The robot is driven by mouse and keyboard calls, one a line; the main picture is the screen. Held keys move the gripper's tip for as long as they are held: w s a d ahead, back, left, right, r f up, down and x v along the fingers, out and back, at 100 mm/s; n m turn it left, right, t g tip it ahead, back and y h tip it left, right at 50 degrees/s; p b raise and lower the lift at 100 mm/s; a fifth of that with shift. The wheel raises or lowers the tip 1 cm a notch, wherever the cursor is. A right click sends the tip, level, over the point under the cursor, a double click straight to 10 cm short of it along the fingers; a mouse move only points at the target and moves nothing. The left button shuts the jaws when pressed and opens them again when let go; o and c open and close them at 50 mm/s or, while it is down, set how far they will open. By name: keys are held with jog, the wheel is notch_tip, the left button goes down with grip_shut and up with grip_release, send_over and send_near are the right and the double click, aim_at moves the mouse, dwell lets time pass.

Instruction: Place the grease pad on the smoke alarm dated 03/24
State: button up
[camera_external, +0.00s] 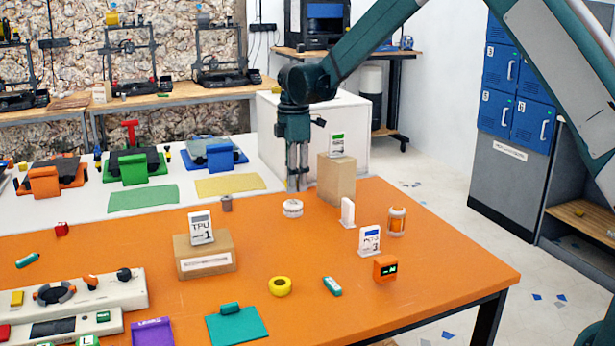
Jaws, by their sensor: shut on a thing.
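My gripper (297,184) points straight down at the back edge of the orange table, just left of a cardboard box. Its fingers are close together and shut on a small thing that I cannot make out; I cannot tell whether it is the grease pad. A white round disc-like thing (293,208) with small dark marking on its side stands on the orange table just below the fingertips in the picture, apart from them. It may be a smoke alarm, but no date is readable. I cannot pick out the grease pad elsewhere.
A cardboard box (336,180) with a sign stands close right of my gripper. A TPU-signed box (205,257), a white upright block (347,212) and an orange-white jar (396,221) stand around. Mid-table has free room.

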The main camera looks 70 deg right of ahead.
jog(key=shift+f, duration=1.7)
jog(key=shift+f, duration=0.2)
jog(key=o, duration=0.7)
jog(key=shift+o, duration=0.2)
jog(key=shift+r, duration=0.15)
notch_tip(320, 180, up, 12)
jog(key=shift+r, duration=0.1)
